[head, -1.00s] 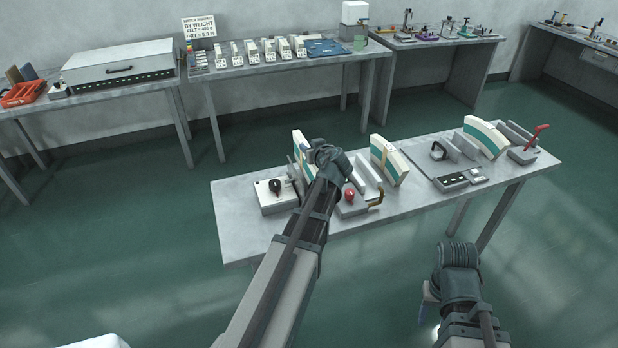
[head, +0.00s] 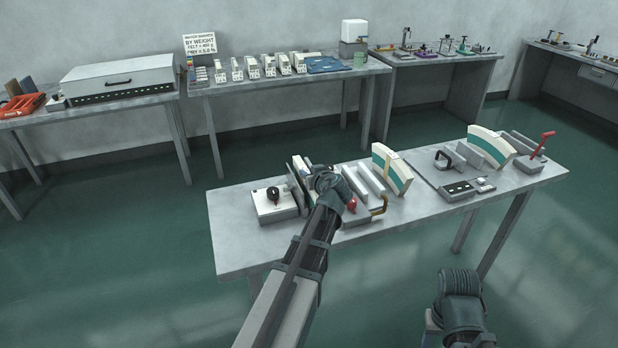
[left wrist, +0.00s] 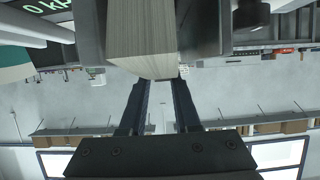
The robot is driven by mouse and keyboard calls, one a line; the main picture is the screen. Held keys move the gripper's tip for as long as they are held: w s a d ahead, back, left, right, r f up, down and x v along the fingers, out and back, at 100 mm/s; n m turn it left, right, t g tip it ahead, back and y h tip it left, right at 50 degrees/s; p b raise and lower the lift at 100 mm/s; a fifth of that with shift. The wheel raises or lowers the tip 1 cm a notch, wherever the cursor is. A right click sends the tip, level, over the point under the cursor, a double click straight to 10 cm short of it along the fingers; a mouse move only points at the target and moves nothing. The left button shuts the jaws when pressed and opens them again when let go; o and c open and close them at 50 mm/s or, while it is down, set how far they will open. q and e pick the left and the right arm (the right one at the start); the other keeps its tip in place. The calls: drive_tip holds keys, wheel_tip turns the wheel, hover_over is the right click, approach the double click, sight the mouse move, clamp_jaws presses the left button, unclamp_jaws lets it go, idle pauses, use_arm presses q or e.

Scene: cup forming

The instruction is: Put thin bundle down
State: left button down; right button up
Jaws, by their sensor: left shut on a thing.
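My left gripper (head: 326,180) is over the left part of the near table, at a device with upright grey plates. In the left wrist view it is shut on a thin pale bundle (left wrist: 142,38), seen edge-on as many stacked sheets between dark blocks. In the head view the bundle is mostly hidden by my wrist, and only a sliver may show left of it. I cannot tell whether the bundle touches the surface below. My right gripper (head: 461,305) hangs low in front of the table, and its fingers do not show clearly.
A white box with a black knob (head: 273,204) stands left of my left gripper. A red-knobbed clamp (head: 358,212) is close on its right. Curved white-and-teal bundles (head: 391,168) (head: 489,148) stand further right. The table's front left (head: 240,250) is bare.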

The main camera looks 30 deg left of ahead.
use_arm(q)
drive_tip(key=shift+f, duration=0.15)
drive_tip(key=c, duration=0.6)
unclamp_jaws()
drive_tip(key=shift+r, duration=0.25)
drive_tip(key=shift+s+d+r, duration=0.15)
drive_tip(key=shift+s+d, duration=0.1)
drive_tip(key=p+v, duration=0.4)
drive_tip(key=v, duration=0.7)
drive_tip(key=shift+s+d+r+p, duration=0.1)
drive_tip(key=shift+p, duration=0.2)
